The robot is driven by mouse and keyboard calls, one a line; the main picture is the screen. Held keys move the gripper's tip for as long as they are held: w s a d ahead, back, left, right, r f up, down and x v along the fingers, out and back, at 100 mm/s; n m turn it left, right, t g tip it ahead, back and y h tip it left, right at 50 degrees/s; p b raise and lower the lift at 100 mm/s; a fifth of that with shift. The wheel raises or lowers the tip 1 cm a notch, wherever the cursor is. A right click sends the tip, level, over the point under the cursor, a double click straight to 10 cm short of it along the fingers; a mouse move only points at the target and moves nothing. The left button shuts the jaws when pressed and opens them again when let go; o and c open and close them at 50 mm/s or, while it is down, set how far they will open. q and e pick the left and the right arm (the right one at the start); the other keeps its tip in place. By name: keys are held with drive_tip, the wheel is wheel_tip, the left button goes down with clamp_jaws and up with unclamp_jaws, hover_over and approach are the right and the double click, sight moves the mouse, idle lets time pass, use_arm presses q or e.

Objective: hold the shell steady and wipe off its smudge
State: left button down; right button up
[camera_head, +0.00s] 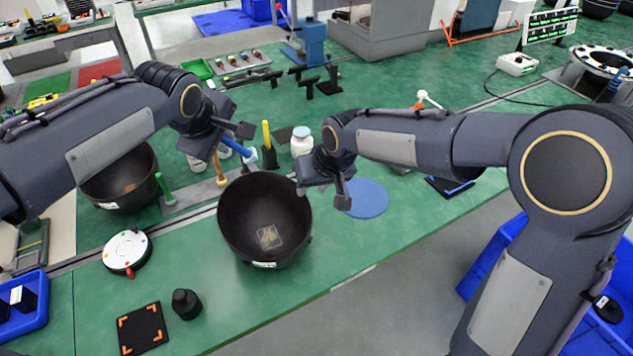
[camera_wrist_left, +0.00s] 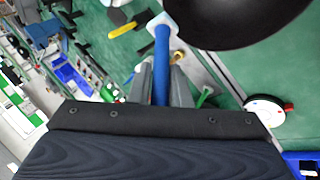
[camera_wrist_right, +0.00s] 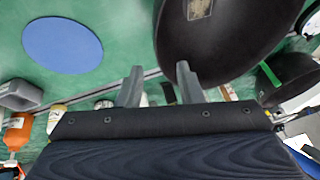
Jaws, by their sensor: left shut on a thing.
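The shell (camera_head: 233,222) is a black bowl, open side up, near the front of the green bench. A pale square smudge patch (camera_head: 268,237) lies inside it, low on the front wall; it also shows in the right wrist view (camera_wrist_right: 199,9). My left gripper (camera_wrist_left: 160,75) is shut on the blue handle (camera_wrist_left: 162,55) of a tool with a white head (camera_wrist_left: 160,22). The white head is behind the shell's far rim in the head view (camera_head: 252,162). My right gripper (camera_head: 322,193) is open, its fingers apart at the shell's right rim; I cannot tell whether they touch it.
A second black bowl (camera_head: 118,190) stands at left. A blue round mat (camera_head: 367,198) lies right. A white disc (camera_head: 127,250), black knob (camera_head: 186,303) and orange-cornered pad (camera_head: 142,328) sit front left.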

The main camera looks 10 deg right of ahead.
sight(299, 209)
drive_tip(key=x, duration=1)
drive_tip(key=shift+w+f, duration=0.1)
drive_tip(key=shift+f, duration=0.1)
drive_tip(key=shift+c, duration=0.2)
clamp_jaws()
idle(0.6)
